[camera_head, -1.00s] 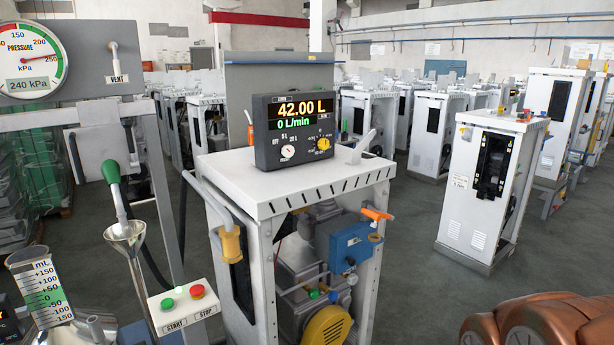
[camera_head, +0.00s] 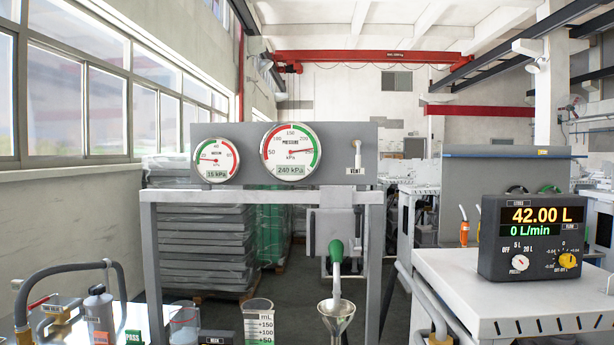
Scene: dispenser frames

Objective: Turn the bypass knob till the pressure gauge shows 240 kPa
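The pressure gauge (camera_head: 290,151) is a round dial with a red and green band on a grey panel (camera_head: 350,142). Its readout shows 240 kPa, and its needle points right, between the 200 mark and the end of the scale. No knob with a readable "bypass" label shows. The dark display unit (camera_head: 527,262) at right reads 42.00 L and 0 L/min. It has a white selector knob (camera_head: 519,263) marked PRESET and a yellow knob (camera_head: 567,261). My gripper is not in view.
A vacuum gauge (camera_head: 216,160) reads about 15 kPa. A vent lever (camera_head: 357,160) is on the panel's right. A green-handled nozzle (camera_head: 336,252) hangs above a funnel (camera_head: 337,312). A measuring beaker (camera_head: 258,322) stands at the bottom. The white cabinet (camera_head: 455,285) stands at right.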

